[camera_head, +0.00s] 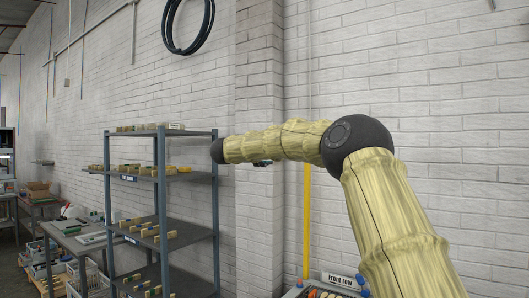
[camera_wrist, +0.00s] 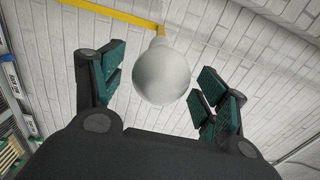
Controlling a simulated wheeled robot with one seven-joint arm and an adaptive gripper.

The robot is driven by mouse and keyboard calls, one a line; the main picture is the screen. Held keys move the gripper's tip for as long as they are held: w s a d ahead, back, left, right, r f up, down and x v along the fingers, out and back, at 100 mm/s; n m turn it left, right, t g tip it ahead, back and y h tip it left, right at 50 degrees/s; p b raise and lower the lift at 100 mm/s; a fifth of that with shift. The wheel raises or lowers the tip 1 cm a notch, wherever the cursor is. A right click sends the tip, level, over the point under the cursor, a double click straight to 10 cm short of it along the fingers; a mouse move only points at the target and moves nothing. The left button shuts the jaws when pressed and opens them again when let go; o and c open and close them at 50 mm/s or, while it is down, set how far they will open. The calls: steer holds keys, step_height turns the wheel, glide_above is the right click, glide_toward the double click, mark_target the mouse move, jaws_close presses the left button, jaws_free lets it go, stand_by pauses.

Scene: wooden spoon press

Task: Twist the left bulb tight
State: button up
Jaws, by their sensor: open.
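A round, frosted pale bulb (camera_wrist: 161,76) shows in the wrist view, with its narrow neck toward a yellow bar (camera_wrist: 112,12) at the top. My gripper (camera_wrist: 163,84) is open, with one green-padded finger to the left of the bulb and the other to the right. Gaps show on both sides, and nothing is held. Only one bulb is in view, and how far its neck sits in the fitting cannot be told. In the head view my arm hides the bulb, and my gripper cannot be made out there.
A yellow upright post (camera_head: 306,222) stands against the white brick wall (camera_head: 450,75). A grey shelf rack (camera_head: 162,215) with small wooden pieces stands at left, beside a workbench (camera_head: 78,240).

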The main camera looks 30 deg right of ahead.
steer(key=v, duration=1.2)
stand_by(0.3)
